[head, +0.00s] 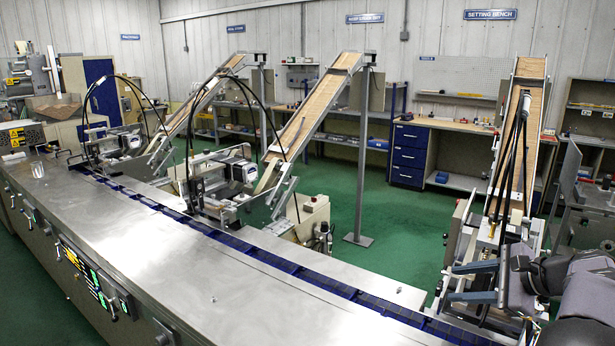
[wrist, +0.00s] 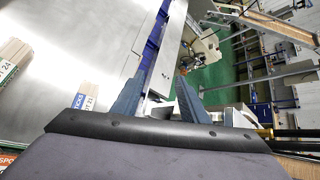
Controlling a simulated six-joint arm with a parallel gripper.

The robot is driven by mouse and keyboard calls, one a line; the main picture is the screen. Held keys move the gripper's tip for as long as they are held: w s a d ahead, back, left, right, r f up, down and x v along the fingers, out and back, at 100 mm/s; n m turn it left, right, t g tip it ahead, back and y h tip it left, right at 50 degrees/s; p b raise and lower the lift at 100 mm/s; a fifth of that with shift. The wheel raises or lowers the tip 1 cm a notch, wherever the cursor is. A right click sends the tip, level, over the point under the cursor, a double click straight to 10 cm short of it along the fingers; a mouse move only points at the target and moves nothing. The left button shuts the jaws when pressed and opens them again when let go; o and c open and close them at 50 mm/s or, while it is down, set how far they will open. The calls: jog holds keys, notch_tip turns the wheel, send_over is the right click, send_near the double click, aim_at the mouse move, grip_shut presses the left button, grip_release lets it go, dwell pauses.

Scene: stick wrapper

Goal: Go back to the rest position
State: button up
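My gripper (head: 453,283) is at the lower right of the head view, in front of the right-hand inclined stick feeder (head: 522,130). Its two blue-grey fingers point left and stand apart. In the wrist view my gripper (wrist: 160,84) also shows its fingers spread, with no object clearly held between them. A pale machine strip and the blue conveyor channel (wrist: 157,30) show beyond the fingertips. The dark gripper body hides the lower part of the wrist view.
A long steel bench (head: 150,240) with a blue conveyor channel (head: 290,265) runs across the front. Two more inclined feeders (head: 310,105) (head: 205,95) stand behind it. Wrapped stick bundles (wrist: 12,58) (wrist: 86,98) lie at left in the wrist view. Green floor (head: 400,225) is open behind.

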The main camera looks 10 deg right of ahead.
jog(key=s+a+f+n+g+p, duration=0.25)
jog(key=a+n, duration=0.25)
jog(key=a, duration=0.6)
jog(key=s+a+f+n+g+p, duration=0.1)
jog(key=s+a+n+g+p, duration=0.25)
jog(key=a, duration=0.65)
jog(key=s+a+f+n+g+h+p, duration=0.1)
jog(key=s+a+n+g+h+p, duration=0.1)
jog(key=s+a+n+p, duration=0.4)
jog(key=s+a+f+n+g+h+p, duration=0.1)
jog(key=s+a+f+n+g+h, duration=0.15)
jog(key=s+n, duration=0.6)
jog(key=shift+m+t, duration=0.35)
jog(key=shift+m, duration=0.05)
jog(key=f+b, duration=0.4)
jog(key=b, duration=0.1)
jog(key=shift+s+a+f, duration=0.1)
jog(key=shift+a+f, duration=0.15)
jog(key=shift+a, duration=0.05)
